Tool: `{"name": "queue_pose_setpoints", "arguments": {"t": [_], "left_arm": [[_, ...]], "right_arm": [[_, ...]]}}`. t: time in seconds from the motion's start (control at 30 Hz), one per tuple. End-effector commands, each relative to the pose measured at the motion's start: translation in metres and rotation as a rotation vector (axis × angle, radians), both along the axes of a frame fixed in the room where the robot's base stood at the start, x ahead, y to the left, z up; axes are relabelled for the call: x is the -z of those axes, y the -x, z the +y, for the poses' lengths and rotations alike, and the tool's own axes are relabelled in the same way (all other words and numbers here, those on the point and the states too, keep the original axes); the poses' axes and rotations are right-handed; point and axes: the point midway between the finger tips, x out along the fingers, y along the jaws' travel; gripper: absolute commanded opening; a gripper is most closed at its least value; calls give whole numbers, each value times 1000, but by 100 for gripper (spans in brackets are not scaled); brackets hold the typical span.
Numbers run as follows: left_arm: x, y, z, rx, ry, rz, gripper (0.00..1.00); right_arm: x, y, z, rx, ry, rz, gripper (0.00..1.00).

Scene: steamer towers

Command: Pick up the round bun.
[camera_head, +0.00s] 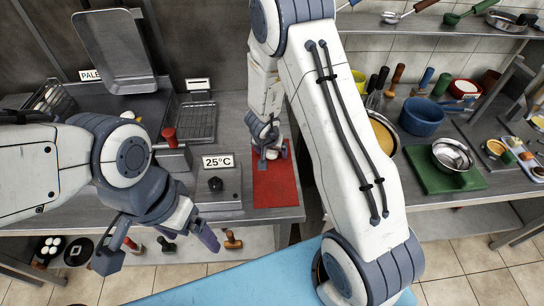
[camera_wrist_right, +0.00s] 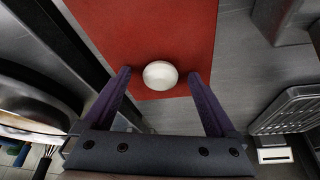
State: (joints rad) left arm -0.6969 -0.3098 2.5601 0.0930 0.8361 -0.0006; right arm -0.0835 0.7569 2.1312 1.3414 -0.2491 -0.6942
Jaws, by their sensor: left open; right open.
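The round bun (camera_wrist_right: 160,75) is small and white and lies on the red mat (camera_wrist_right: 150,30) in the right wrist view. My right gripper (camera_wrist_right: 158,76) is open, with one purple finger on each side of the bun and a visible gap at each side. My left gripper (camera_head: 157,250) is open and empty, in front of the counter's near edge.
A 25°C control box (camera_head: 216,187) stands left of the red mat, with a wire rack (camera_head: 196,121) behind it. On the right counter are a blue pot (camera_head: 421,116), a steel bowl (camera_head: 452,155) and a green board (camera_head: 432,178). A blue surface (camera_head: 240,280) lies in front.

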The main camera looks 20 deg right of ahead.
Motion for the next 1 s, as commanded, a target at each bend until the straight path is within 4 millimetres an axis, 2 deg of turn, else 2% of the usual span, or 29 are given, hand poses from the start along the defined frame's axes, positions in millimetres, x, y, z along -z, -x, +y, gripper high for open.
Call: {"name": "queue_pose_setpoints", "arguments": {"t": [0.13, 0.27, 0.3, 0.37, 0.67, 1.0], "left_arm": [[-1, 0, 0, 0, 0, 0, 91], [-1, 0, 0, 0, 1, -1, 91], [-1, 0, 0, 0, 1, -1, 91], [-1, 0, 0, 0, 1, -1, 91], [-4, 0, 0, 0, 0, 0, 91], [-40, 0, 0, -1, 0, 0, 91]], "right_arm": [[-2, 0, 1, -1, 0, -1, 92], [-2, 0, 1, -1, 0, -1, 42], [-2, 0, 1, -1, 0, -1, 27], [-2, 0, 1, -1, 0, -1, 4], [-4, 0, 1, -1, 0, -1, 2], [-36, 1, -2, 4, 0, -1, 2]]}}
